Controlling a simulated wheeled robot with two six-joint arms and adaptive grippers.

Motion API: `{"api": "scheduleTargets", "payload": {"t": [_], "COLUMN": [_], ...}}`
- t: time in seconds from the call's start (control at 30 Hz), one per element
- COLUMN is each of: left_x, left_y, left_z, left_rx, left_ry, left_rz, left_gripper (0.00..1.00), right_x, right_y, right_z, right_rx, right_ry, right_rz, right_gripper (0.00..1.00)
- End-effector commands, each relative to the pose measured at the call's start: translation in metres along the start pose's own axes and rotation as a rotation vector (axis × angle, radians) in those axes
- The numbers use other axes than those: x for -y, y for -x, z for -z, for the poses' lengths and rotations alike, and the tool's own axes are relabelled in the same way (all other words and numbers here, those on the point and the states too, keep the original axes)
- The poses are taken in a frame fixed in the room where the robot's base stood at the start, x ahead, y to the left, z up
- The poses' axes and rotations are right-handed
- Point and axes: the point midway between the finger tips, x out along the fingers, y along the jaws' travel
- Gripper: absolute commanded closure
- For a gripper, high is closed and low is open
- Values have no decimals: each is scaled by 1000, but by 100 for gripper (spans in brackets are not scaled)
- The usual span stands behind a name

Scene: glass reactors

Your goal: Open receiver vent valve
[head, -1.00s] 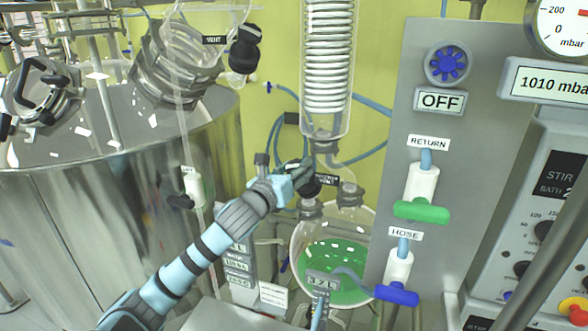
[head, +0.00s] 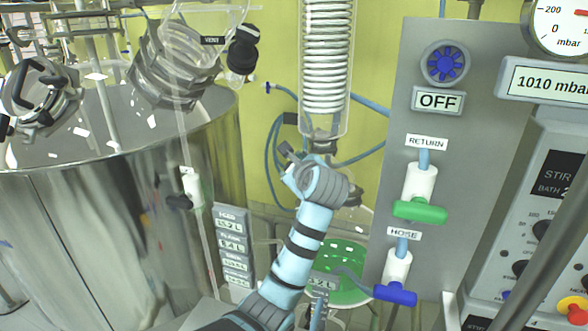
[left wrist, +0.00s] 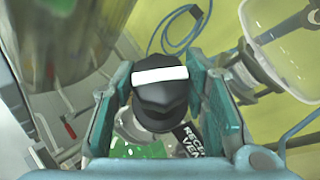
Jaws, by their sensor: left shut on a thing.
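The receiver vent valve's black knob (left wrist: 160,105) with a white stripe fills the middle of the left wrist view. Its black RECEIVER VENT label (left wrist: 191,140) is partly visible beside it. My left gripper (left wrist: 160,75) has one finger on each side of the knob and is shut on it. In the head view my left gripper (head: 296,168) is in front of the joint below the glass coil, and my wrist hides the knob. The receiver flask (head: 345,262) with green liquid is below, partly behind my arm. My right gripper is not in view.
A large steel vessel (head: 110,230) stands at the left. A grey panel (head: 458,180) at the right carries a green-handled RETURN valve (head: 420,211) and a blue-handled HOSE valve (head: 397,294). The glass coil condenser (head: 326,70) rises above my gripper. Blue hoses (head: 275,150) run behind.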

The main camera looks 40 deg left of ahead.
Motion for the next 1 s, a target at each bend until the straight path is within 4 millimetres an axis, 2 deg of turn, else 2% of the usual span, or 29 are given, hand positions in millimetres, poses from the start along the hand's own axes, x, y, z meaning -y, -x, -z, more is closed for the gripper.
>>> {"api": "scheduleTargets", "payload": {"t": [0.6, 1.0], "left_x": [1, 0], "left_y": [0, -1], "left_z": [1, 1], "left_rx": [-2, -2], "left_ry": [310, 440], "left_rz": [-484, -684], "left_gripper": [87, 87], "right_x": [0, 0], "right_y": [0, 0], "right_z": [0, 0], "right_rx": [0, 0], "right_ry": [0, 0], "right_rz": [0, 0], "right_gripper": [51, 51]}}
